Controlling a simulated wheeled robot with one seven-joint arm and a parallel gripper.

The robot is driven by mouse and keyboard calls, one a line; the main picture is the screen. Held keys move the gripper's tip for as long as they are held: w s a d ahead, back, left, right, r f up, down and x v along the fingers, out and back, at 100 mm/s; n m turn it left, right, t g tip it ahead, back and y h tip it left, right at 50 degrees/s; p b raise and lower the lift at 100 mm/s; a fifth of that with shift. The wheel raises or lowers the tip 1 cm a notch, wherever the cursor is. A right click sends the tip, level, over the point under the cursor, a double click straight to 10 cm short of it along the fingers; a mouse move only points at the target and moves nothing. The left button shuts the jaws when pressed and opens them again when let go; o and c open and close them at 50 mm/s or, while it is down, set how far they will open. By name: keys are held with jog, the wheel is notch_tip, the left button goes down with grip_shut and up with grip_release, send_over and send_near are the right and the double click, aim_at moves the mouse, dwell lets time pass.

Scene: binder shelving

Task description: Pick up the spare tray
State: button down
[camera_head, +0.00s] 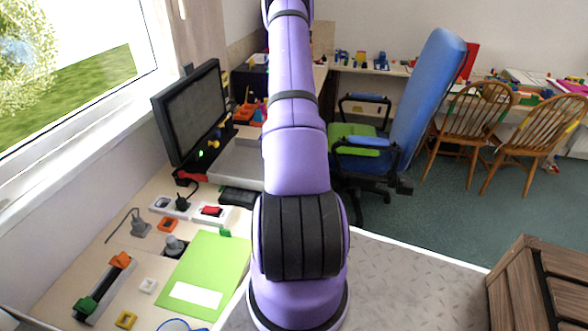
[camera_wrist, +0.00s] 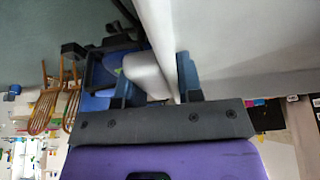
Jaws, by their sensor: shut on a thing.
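The spare tray (camera_head: 234,160) is a shallow light grey tray on the left desk in the head view, partly hidden behind my purple arm. In the wrist view its pale grey surface (camera_wrist: 240,45) fills the upper right, and its pale wall runs between my fingers. My gripper (camera_wrist: 158,82) is shut on this wall, with one dark finger on each side. The head view does not show my gripper, as my arm hides it. I cannot tell whether the tray touches the desk.
A black monitor (camera_head: 190,112) stands close to the tray's left. A green folder (camera_head: 204,272), sockets and small tools lie on the near desk. A blue office chair (camera_head: 425,100) stands right of my arm. A wooden crate (camera_head: 540,285) is at lower right. Green floor (camera_head: 440,215) lies open between.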

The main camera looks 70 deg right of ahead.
notch_tip(320, 180, up, 3)
jog(key=shift+a+r, duration=0.1)
jog(key=shift+r, duration=0.1)
jog(key=s+a+r, duration=0.1)
jog(key=s+a, duration=0.8)
jog(key=a, duration=0.3)
jog(key=shift+s+a, duration=0.25)
jog(key=shift+s, duration=0.1)
jog(key=shift+r, duration=0.1)
jog(key=shift+w, duration=0.15)
